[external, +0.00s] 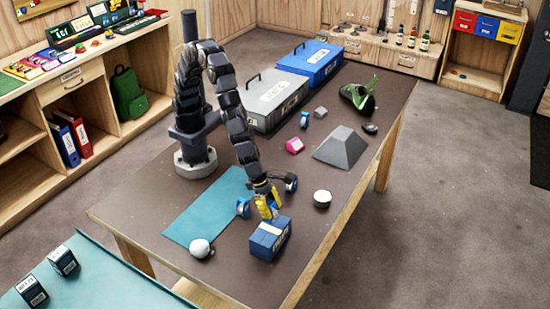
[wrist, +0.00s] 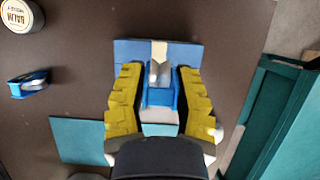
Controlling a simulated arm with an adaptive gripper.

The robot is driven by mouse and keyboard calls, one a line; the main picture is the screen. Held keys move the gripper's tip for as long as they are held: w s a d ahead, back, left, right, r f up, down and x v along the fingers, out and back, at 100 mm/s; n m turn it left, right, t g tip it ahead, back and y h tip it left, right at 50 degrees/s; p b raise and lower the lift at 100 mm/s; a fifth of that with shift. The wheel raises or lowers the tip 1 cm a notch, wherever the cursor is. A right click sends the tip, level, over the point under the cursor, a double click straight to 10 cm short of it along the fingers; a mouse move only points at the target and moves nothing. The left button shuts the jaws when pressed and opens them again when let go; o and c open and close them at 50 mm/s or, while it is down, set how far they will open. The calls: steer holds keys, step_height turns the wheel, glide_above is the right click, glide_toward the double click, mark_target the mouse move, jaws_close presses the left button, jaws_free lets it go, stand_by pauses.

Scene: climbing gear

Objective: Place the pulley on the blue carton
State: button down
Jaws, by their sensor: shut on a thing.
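My gripper (external: 268,206) has yellow fingers, which also show in the wrist view (wrist: 160,92). It is shut on a blue and silver pulley (wrist: 160,93), mostly hidden by the fingers in the external view. The blue carton (external: 270,240) with a pale tape strip stands on the brown table just in front of my gripper. In the wrist view the carton (wrist: 130,54) lies just beyond the pulley, which overlaps its near edge in the picture. I cannot tell whether the pulley touches the carton.
A white-topped tin (external: 322,199) stands right of the carton and a white round thing (external: 200,248) left of it. A teal mat (external: 208,208) lies flat on the table. A grey pyramid (external: 341,146) and two cases stand farther back. Bare table surrounds the carton.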

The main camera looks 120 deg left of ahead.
steer(key=shift+w+f, duration=0.15)
steer(key=shift+f, duration=1.5)
steer(key=c, duration=0.8)
jaws_free()
steer(key=shift+f, duration=0.15)
